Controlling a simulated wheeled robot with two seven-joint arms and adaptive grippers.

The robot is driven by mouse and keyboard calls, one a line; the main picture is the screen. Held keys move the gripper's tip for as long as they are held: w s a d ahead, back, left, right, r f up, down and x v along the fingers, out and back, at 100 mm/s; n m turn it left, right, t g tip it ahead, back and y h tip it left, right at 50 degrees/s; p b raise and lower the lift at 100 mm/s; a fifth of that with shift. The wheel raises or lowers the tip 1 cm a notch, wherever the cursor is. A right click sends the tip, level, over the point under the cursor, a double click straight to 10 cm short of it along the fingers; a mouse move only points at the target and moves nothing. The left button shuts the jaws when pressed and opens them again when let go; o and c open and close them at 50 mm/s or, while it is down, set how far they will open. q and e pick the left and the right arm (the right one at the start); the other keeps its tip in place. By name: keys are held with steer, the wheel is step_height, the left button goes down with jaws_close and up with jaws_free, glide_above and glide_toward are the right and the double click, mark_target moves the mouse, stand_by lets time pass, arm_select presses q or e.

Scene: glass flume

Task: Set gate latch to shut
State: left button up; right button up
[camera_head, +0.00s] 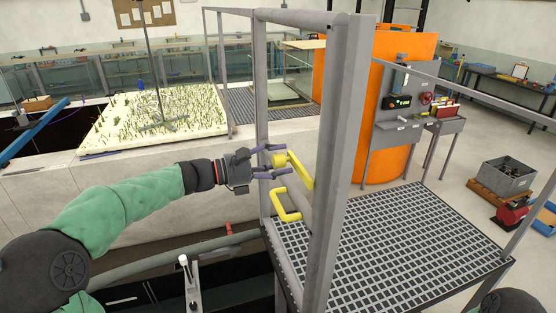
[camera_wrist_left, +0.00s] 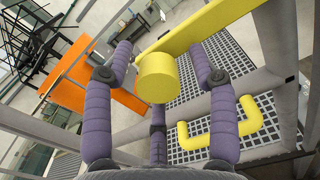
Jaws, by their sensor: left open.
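The yellow gate latch (camera_head: 299,172) is a bar with a round knob end, mounted on the grey gate frame (camera_head: 340,150). It slants down to the right from the knob in the head view. My left gripper (camera_head: 282,159) is open, with its purple fingers around the knob end. In the left wrist view the latch's round end (camera_wrist_left: 156,78) sits between the spread fingers of the gripper (camera_wrist_left: 161,60); I cannot tell whether they touch it. A yellow U-shaped handle (camera_head: 284,213) is below the latch. My right gripper is not in view.
Grey posts and rails surround a grated platform (camera_head: 400,245) behind the gate. An orange tank (camera_head: 385,150) and a control panel (camera_head: 405,105) stand beyond it. A pale planted bed (camera_head: 155,120) lies at the left, with a low pale wall in front.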

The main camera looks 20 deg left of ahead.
arm_select(q)
steer(key=shift+c, duration=0.3)
jaws_close()
steer(key=shift+s+d+f+b, duration=0.15)
steer(key=shift+s+d+b, duration=0.15)
steer(key=shift+s, duration=0.1)
steer(key=s+d+b, duration=0.1)
steer(key=s+d, duration=0.1)
steer(key=s, duration=0.1)
steer(key=shift+s+d+f+b, duration=0.15)
steer(key=shift+s+d+b, duration=0.1)
steer(key=shift+b, duration=0.15)
jaws_free()
steer(key=shift+o, duration=0.3)
steer(key=shift+s, duration=0.1)
